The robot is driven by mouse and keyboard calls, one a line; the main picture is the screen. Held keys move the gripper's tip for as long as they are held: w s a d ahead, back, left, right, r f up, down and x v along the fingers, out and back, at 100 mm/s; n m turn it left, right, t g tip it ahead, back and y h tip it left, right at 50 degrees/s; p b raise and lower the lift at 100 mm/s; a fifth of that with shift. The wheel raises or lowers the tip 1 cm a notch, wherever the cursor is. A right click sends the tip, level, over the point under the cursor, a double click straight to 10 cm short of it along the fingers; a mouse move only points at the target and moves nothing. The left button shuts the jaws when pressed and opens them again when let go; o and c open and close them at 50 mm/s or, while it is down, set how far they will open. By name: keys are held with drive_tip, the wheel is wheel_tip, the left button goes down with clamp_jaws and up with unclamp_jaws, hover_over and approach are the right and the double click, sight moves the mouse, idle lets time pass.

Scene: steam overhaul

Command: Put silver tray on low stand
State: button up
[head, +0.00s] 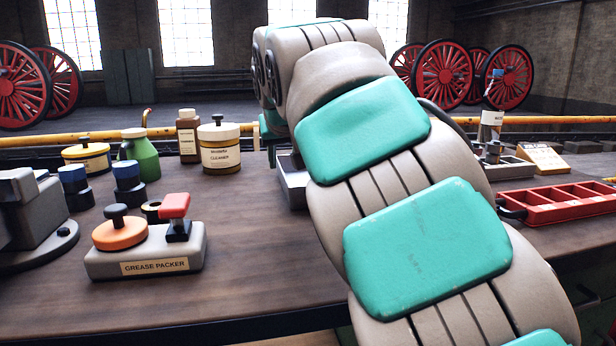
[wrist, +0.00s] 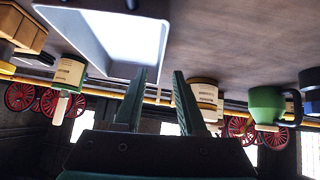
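A silver tray (head: 292,182) with raised walls sits on the workbench, mostly hidden behind my arm in the head view. In the wrist view, which looks upside down, the tray (wrist: 68,40) shows at the upper left with a bright inside. My gripper (wrist: 160,75) is open, its two dark fingers apart with nothing seen between them. It appears close to the tray, but the fingers are beside its image and no contact is visible. My arm hides the gripper in the head view. I cannot pick out the low stand for sure in either view.
A red compartment tray (head: 570,205) lies at right. Bare wood shows between the grease packer and my arm.

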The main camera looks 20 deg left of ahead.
sight(283, 175)
drive_tip(key=shift+p+x, duration=0.55)
drive_tip(key=shift+x, duration=2.95)
drive_tip(key=shift+s+f, duration=0.1)
drive_tip(key=shift+s, duration=0.05)
clamp_jaws()
